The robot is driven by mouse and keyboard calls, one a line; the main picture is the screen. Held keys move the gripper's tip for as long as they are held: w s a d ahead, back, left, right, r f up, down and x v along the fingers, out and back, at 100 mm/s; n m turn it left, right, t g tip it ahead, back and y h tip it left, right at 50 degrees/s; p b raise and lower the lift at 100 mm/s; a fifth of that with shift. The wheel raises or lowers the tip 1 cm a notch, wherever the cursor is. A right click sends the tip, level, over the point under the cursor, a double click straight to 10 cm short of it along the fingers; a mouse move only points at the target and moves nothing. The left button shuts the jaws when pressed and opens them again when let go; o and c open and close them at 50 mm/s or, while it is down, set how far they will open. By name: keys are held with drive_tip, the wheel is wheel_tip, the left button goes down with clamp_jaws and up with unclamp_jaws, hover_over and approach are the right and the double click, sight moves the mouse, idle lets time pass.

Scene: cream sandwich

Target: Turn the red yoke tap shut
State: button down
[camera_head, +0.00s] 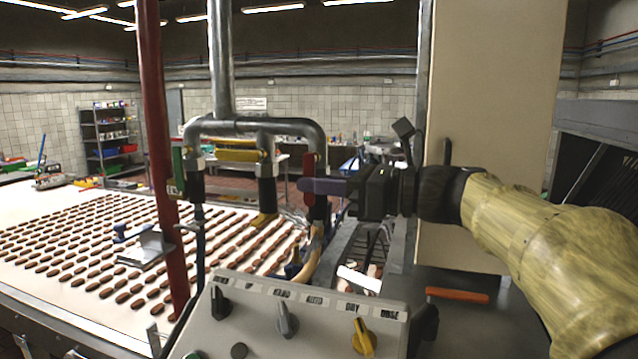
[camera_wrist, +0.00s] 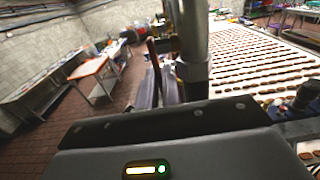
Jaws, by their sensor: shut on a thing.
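The red yoke tap (camera_head: 309,163) is on the right-hand drop of the grey pipe yoke (camera_head: 250,124) in the head view. The visible part of its red handle stands upright along the pipe. My gripper (camera_head: 312,187) reaches in from the right, its purple-grey fingers shut on the lower part of this handle. The fingers hide the grip itself. In the wrist view my own dark gripper housing fills the lower half.
A green tap handle (camera_head: 178,170) stands upright at left and a yellow one (camera_head: 238,155) lies crosswise in the middle. A red post (camera_head: 158,150) stands left. A control panel (camera_head: 290,318) with knobs is in front. A pale belt (camera_head: 30,208) carries many brown biscuits.

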drive_tip(key=shift+r+p, duration=0.15)
drive_tip(key=shift+p, duration=0.2)
drive_tip(key=h+p, duration=0.1)
drive_tip(key=p, duration=0.1)
drive_tip(key=r+g+h+p, duration=0.1)
drive_tip(key=p, duration=0.2)
drive_tip(key=d+h+p, duration=0.1)
drive_tip(key=p, duration=0.2)
drive_tip(key=shift+s+r+h, duration=0.2)
drive_tip(key=shift+r+h, duration=0.05)
drive_tip(key=shift+h, duration=0.15)
drive_tip(key=shift+s+d+r+g+h+p, duration=0.1)
drive_tip(key=shift+r+g+h+p, duration=0.65)
drive_tip(key=shift+h, duration=1.45)
drive_tip(key=shift+d+r+g+h+p, duration=0.15)
drive_tip(key=shift+r+g+h+p, duration=0.2)
drive_tip(key=shift+g+h+p, duration=1.3)
drive_tip(key=shift+s+d+r+g+h+p, duration=0.1)
drive_tip(key=shift+r+g+h+p, duration=0.3)
drive_tip(key=shift+h, duration=2.35)
drive_tip(key=shift+r, duration=0.2)
